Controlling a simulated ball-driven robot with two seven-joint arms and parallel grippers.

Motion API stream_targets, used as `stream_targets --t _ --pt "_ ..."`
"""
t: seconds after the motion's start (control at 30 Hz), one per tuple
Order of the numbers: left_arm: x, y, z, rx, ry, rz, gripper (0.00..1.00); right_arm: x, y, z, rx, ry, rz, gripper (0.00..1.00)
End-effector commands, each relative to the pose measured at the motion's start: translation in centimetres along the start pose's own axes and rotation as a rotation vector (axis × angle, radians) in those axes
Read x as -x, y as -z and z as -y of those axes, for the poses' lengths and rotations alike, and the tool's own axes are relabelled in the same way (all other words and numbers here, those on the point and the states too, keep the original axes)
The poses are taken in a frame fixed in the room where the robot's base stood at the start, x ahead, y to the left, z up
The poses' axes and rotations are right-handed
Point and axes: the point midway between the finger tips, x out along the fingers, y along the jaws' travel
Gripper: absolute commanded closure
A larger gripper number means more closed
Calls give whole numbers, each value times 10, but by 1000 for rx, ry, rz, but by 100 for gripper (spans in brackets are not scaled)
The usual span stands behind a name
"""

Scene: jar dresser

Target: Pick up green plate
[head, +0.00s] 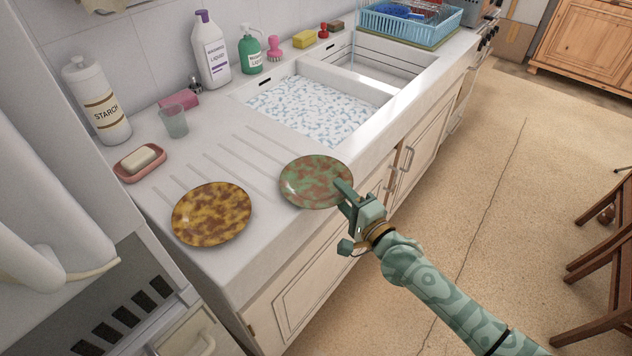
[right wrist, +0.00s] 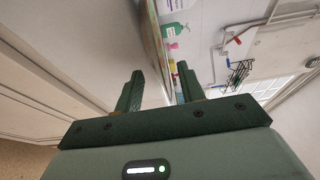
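The green plate (head: 312,181), mottled with reddish brown, lies on the ribbed drainboard near the counter's front edge in the head view. My right gripper (head: 346,196) is at the plate's right rim, with one finger overlapping the rim in the picture. I cannot tell whether it touches. My left gripper is not in view.
A yellow-brown plate (head: 211,213) lies left of the green one. A soap dish (head: 140,173), a glass (head: 174,122) and bottles stand behind. The foam-filled sink (head: 312,104) lies beyond the plate. Cabinet doors are below the counter edge; wooden chairs stand at right.

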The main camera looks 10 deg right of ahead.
Motion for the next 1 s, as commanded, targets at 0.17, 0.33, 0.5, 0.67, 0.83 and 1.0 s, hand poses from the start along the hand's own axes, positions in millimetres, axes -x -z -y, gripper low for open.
stream_targets --t 0.17,0.33,0.5,0.67,0.83,1.0 --pt "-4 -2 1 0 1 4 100 -13 0 -2 1 -2 0 61" --pt "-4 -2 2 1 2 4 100 -13 0 -2 1 -2 1 61" --pt "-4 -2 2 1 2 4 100 -13 0 -2 1 -2 1 100" --pt "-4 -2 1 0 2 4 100 -13 0 -1 1 -1 0 100" --pt "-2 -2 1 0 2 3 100 -13 0 1 1 0 0 100" --pt "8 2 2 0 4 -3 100 -13 0 18 1 3 1 100"
